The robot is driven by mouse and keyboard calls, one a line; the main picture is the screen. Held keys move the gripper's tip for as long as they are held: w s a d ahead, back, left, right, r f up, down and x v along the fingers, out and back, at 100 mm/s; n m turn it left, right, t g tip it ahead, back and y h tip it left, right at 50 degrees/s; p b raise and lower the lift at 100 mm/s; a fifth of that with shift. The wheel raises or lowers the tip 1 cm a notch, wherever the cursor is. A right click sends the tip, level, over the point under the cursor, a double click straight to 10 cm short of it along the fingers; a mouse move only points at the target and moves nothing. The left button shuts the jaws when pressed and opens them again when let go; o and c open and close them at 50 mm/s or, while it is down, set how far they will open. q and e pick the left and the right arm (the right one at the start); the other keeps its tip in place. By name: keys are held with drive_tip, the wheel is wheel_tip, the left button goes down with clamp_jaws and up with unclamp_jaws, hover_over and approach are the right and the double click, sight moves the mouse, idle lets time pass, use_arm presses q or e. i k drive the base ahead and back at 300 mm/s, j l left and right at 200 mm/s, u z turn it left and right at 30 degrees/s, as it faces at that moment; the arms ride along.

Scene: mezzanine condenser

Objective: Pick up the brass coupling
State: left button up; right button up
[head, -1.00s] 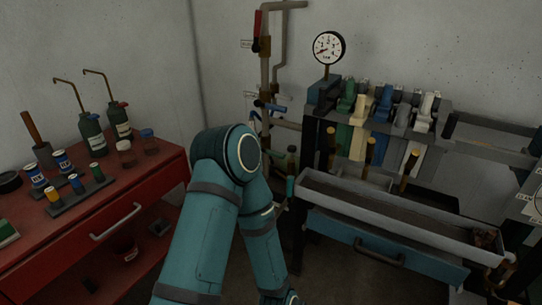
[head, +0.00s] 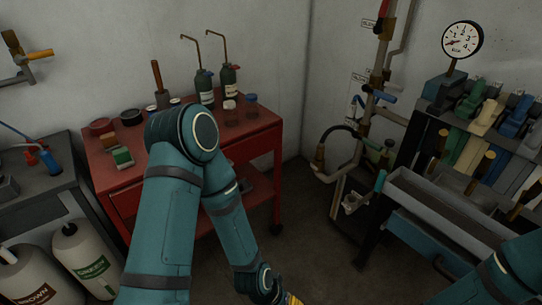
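I cannot make out the brass coupling with certainty in the head view. A small brass-coloured fitting (head: 320,155) shows at the end of a dark curved hose by the wall pipes; I cannot tell whether it is the coupling. My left arm rises in front of the red cart and bends down to the bottom edge, with its gripper out of the picture. A small yellow patch shows beside its wrist at that edge, too cut off to identify. Part of my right arm shows at the lower right; its gripper is out of view.
A red cart (head: 122,205) with bottles and tins stands at left centre. White jugs (head: 82,258) stand at the lower left. A grey trough (head: 445,205) with a blue drawer and a pressure gauge (head: 462,40) are on the right. Bare floor lies between cart and trough.

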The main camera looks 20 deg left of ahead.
sight(320, 148)
drive_tip(key=u, duration=0.3)
drive_tip(key=i+z, duration=0.1)
drive_tip(key=z, duration=0.45)
drive_tip(key=i+j+z, duration=0.6)
drive_tip(key=i+j, duration=0.15)
